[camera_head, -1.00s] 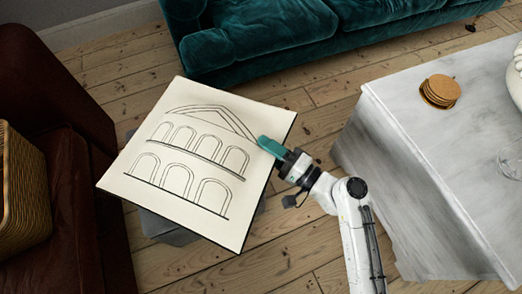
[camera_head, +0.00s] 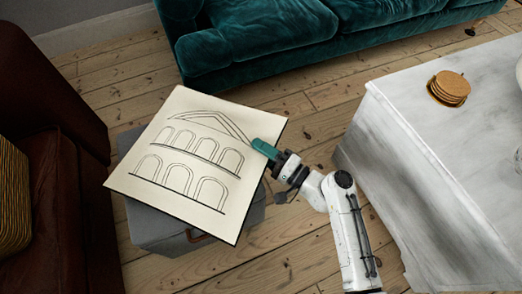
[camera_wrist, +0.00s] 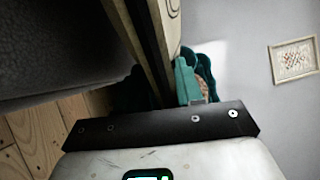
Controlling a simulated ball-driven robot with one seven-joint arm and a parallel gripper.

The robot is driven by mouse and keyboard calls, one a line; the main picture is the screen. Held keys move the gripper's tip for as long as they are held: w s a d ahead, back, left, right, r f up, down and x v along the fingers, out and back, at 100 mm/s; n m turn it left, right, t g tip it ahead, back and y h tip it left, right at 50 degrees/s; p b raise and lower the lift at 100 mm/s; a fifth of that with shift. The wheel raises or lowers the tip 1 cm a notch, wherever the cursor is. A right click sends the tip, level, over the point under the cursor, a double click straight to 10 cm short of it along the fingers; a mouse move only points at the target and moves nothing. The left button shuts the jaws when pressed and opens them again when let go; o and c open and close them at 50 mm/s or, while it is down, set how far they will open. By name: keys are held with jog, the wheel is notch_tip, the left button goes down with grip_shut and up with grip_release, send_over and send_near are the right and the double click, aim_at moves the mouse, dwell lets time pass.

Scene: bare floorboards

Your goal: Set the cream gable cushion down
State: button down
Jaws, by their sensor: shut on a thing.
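The cream gable cushion (camera_head: 160,193) is a flat square panel with a black line drawing of arches under a gable. It lies drawing side up over a grey box-like stool (camera_head: 157,234), hiding most of its top. I cannot tell if it touches the stool. My gripper (camera_head: 264,150), with teal fingers, is shut on the cushion's right edge. In the wrist view the cushion (camera_wrist: 172,22) shows edge-on, its cream face at the right, beside a teal finger (camera_wrist: 187,80) of my gripper.
A brown leather seat (camera_head: 75,215) with a striped cushion (camera_head: 12,205) stands at the left. A teal velvet sofa (camera_head: 270,40) is behind. A marble table (camera_head: 430,140) with coasters (camera_head: 450,88) stands at the right. Bare floorboards (camera_head: 285,235) lie in between.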

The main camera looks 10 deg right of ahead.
jog(key=shift+f, duration=0.1)
jog(key=c, duration=0.7)
grip_release()
jog(key=p+v, duration=0.3)
jog(key=v, duration=0.9)
jog(key=shift+s, duration=0.1)
